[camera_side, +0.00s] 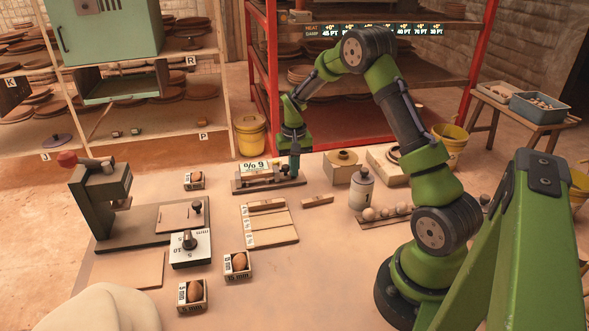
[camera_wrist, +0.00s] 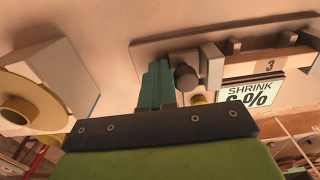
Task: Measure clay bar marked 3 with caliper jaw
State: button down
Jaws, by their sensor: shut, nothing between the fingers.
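The clay bar marked 3 (camera_wrist: 262,68) lies in the caliper (camera_wrist: 150,48), in front of the shrink sign (camera_wrist: 262,90). In the wrist view the sliding caliper jaw (camera_wrist: 211,65) is at the bar's left end; I cannot tell if they touch. A dark round knob (camera_wrist: 186,78) sticks out from this jaw. My gripper (camera_wrist: 157,85) is shut and empty, its fingertips just left of the knob, touching or nearly so. In the side view my gripper (camera_side: 295,173) points down at the right part of the caliper (camera_side: 240,187), partly hiding the jaw.
A press (camera_side: 98,210) and a dial box (camera_side: 190,250) stand left. A white bottle (camera_side: 361,188) and a round-topped block (camera_side: 342,170) stand right.

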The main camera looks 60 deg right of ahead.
jog(key=shift+s+d, duration=0.25)
dwell(0.8)
jog(key=shift+r, duration=0.15)
notch_tip(320, 180, up, 8)
jog(key=shift+s+d, duration=0.15)
dwell(0.9)
jog(key=s+a+r+n+t, duration=0.1)
jog(key=s+a+r, duration=0.3)
jog(key=a, duration=0.4)
jog(key=s+a+r+n+t+y, duration=0.1)
jog(key=s+a+r+n+t, duration=0.1)
jog(key=s+a+r, duration=0.3)
jog(key=s+a+r+n+t+y, duration=0.1)
jog(key=s+a+r+t, duration=0.3)
jog(key=s+a, duration=0.4)
jog(key=a+r+n, duration=0.1)
jog(key=a, duration=0.3)
jog(key=shift+s+a+r, duration=0.15)
jog(key=shift+s+r, duration=0.05)
jog(key=shift+r, duration=0.05)
jog(key=c, duration=1.8)
grip_release()
